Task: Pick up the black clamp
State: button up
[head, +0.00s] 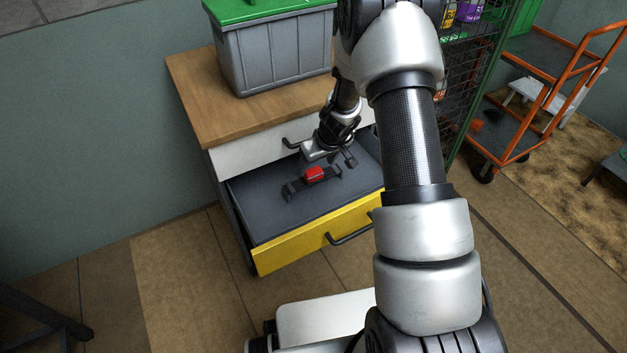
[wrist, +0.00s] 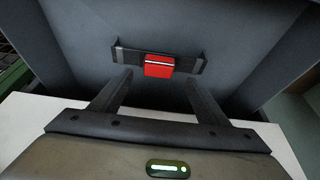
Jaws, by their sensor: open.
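The black clamp (head: 297,187) lies in the open drawer, a dark bar with upturned ends. A red block (head: 314,173) sits at its middle; I cannot tell whether it is part of the clamp. My gripper (head: 343,161) is over the drawer, just behind and to the right of the clamp. In the wrist view the clamp (wrist: 128,54) lies crosswise beyond the fingertips, with the red block (wrist: 159,66) roughly centred between them. My gripper (wrist: 158,79) is open, with nothing between its fingers.
The drawer (head: 290,255) has a yellow front and a dark floor, otherwise bare where visible. Its cabinet has a wooden top (head: 200,95) bearing a grey bin (head: 275,60) with a green lid. A green wire cage and an orange trolley (head: 500,155) stand to the right.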

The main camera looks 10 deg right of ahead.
aim_at(314, 173)
jog(key=shift+b+x, duration=0.5)
jog(key=shift+x, duration=2.5)
jog(key=shift+d, duration=0.15)
jog(key=c, duration=1.2)
